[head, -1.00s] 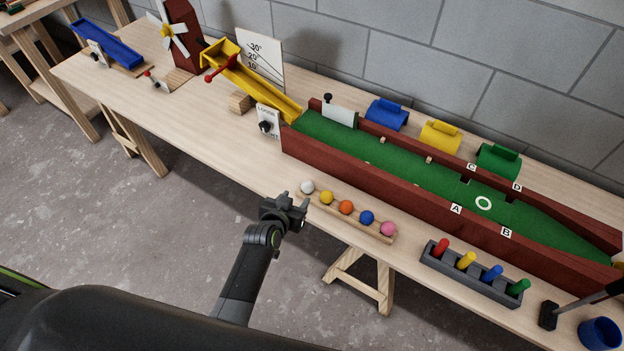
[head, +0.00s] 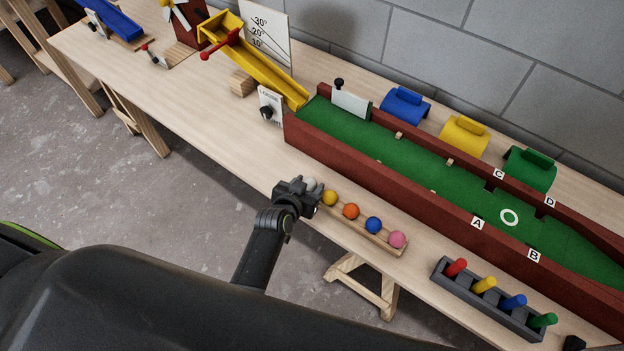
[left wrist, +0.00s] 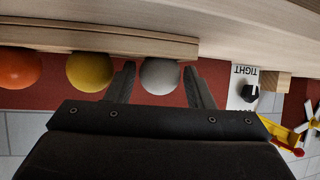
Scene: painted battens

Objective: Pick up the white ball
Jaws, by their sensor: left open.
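The white ball (left wrist: 160,76) sits at the end of a wooden rack (left wrist: 100,40), beside the yellow ball (left wrist: 91,71). In the left wrist view it lies between the two open fingers of my left gripper (left wrist: 160,85), with a gap showing on each side. In the head view my left gripper (head: 312,190) covers much of the white ball (head: 311,183), and only its top shows. The rack (head: 386,243) also holds orange, blue and pink balls.
A green lane with dark red walls (head: 390,182) runs behind the rack. A grey holder with coloured pegs (head: 480,303) stands to the right. A white dial panel (head: 270,105) and yellow chute (head: 255,72) stand behind left. The table left of the gripper is clear.

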